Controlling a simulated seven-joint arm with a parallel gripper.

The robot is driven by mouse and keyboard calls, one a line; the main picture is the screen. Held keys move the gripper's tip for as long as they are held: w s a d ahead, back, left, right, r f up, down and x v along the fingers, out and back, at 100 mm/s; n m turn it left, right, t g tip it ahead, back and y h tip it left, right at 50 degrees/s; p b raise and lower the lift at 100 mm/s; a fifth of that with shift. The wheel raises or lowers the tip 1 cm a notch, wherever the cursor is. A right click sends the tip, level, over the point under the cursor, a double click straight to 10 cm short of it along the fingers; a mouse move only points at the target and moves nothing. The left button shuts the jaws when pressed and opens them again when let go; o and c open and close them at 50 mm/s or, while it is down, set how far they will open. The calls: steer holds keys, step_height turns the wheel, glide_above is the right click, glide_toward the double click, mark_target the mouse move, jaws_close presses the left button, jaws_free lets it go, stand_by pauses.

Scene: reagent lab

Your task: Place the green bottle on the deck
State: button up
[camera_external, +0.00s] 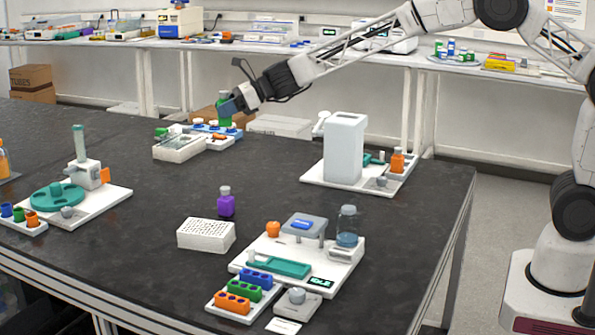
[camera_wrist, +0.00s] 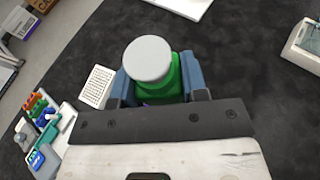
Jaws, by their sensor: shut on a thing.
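The green bottle (camera_external: 224,108) is held upright in my gripper (camera_external: 233,106), above the far middle of the dark table. In the wrist view, its round pale cap (camera_wrist: 148,58) faces the camera, and its green body (camera_wrist: 166,85) sits between the two blue fingers of my gripper (camera_wrist: 157,84). The gripper is shut on it. No single deck is marked out. A white platform (camera_external: 345,278) with a teal tray stands at the front; others stand at the left (camera_external: 90,215) and right (camera_external: 325,180).
A purple bottle (camera_external: 226,204) stands behind a white perforated rack (camera_external: 206,235). Colored tube racks (camera_external: 233,304) sit at the front. A white box (camera_external: 179,148) and a blue rack stand at the back, close below my gripper. The table's middle has bare room.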

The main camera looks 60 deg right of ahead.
steer(key=s+d+m+t+h, duration=0.1)
steer(key=s+d+m+h, duration=0.3)
steer(key=d, duration=0.4)
steer(key=s+d+f+m+t+h, duration=0.1)
steer(key=s+d+m+t+h, duration=0.1)
steer(key=s+d, duration=0.5)
steer(key=shift+s+d+f+m+h, duration=0.15)
steer(key=shift+d+m+h, duration=0.4)
steer(key=shift+m+h, duration=0.5)
steer(key=shift+r, duration=0.2)
steer(key=shift+r, duration=2.25)
steer(key=shift+s+d+f+n+g+y, duration=0.55)
steer(key=shift+s+d+n+g+y, duration=0.5)
steer(key=shift+d+n+y, duration=3.2)
steer(key=s+d+r+n+g+y, duration=0.1)
steer(key=s+d+n+g+y, duration=0.7)
steer(key=s+d, duration=1.8)
step_height(320, 180, down, 18)
steer(key=n+g+h, duration=0.1)
steer(key=g+h, duration=0.2)
steer(key=shift+s+a+n, duration=0.15)
steer(key=shift+n, duration=0.25)
